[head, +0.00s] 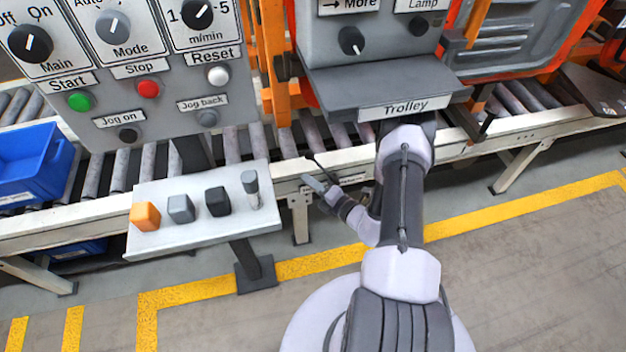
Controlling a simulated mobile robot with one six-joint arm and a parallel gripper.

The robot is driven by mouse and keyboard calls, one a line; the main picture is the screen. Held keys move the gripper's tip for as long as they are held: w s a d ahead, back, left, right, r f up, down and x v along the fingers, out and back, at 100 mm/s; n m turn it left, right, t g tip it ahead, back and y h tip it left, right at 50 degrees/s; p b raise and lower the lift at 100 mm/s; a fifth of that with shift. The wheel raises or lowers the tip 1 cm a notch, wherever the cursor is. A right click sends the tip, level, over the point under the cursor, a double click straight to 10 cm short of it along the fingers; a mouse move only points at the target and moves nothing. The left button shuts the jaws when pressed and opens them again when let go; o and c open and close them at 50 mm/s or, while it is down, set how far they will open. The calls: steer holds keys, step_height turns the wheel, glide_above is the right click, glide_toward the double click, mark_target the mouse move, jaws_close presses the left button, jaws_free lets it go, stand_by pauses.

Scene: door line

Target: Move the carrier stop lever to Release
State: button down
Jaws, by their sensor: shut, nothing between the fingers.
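A thin dark lever-like rod (322,166) shows on the near rail of the roller conveyor, beside a small label (352,180) too small to read here. I cannot tell for sure that it is the carrier stop lever, nor its setting. My gripper (312,183) is shut and empty, pointing left and up, close to the near rail just below the rod. I cannot tell whether it touches the rod. My arm hides part of the rail right of it.
A control panel (150,60) stands at the upper left, and a Trolley shelf (385,85) overhangs above. A white stand (205,205) with blocks and a peg is left of my gripper. A blue bin (30,165) sits far left. The floor (540,270) at right is clear.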

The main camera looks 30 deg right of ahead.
steer(key=w+d+b, duration=0.2)
steer(key=w+b, duration=0.1)
steer(key=w, duration=0.3)
steer(key=shift+d, duration=0.15)
steer(key=shift+r, duration=0.1)
